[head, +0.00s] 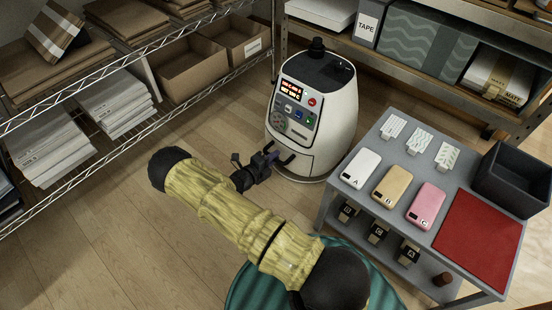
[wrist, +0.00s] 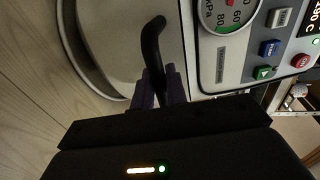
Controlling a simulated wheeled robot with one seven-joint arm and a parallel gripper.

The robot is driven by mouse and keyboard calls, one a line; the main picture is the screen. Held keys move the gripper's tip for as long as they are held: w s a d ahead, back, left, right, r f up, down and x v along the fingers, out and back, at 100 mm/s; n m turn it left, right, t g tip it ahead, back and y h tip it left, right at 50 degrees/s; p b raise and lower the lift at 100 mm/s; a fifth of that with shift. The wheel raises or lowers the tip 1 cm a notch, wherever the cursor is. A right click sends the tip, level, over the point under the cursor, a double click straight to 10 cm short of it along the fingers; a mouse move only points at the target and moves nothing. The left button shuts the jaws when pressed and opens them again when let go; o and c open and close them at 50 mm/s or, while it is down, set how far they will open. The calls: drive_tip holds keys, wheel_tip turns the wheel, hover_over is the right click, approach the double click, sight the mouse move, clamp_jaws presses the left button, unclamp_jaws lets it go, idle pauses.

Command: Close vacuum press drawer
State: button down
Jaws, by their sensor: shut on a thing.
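The vacuum press (head: 318,110) is a white rounded machine with a dark top, standing on the floor by the shelves. Its drawer front (head: 299,160) is low on the body, below the control panel. In the wrist view the drawer front (wrist: 120,35) is pale, with a black curved handle (wrist: 151,42). My gripper (head: 280,159) is at the drawer front; in the wrist view its purple fingertips (wrist: 158,88) are shut on the handle. A dark seam separates the drawer from the panel. I cannot tell how far the drawer stands out.
A grey table (head: 341,195) with phone cases, a red mat (head: 478,238) and a dark bin (head: 515,180) stands right of the press. Wire shelves (head: 150,103) with boxes and paper stacks run along the left. Wooden floor (head: 105,225) is clear left of my arm.

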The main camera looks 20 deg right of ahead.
drive_tip(key=shift+w+d, duration=0.15)
drive_tip(key=shift+d, duration=0.25)
drive_tip(key=c, duration=1.5)
unclamp_jaws()
drive_tip(key=p+v, duration=0.8)
drive_tip(key=v, duration=0.9)
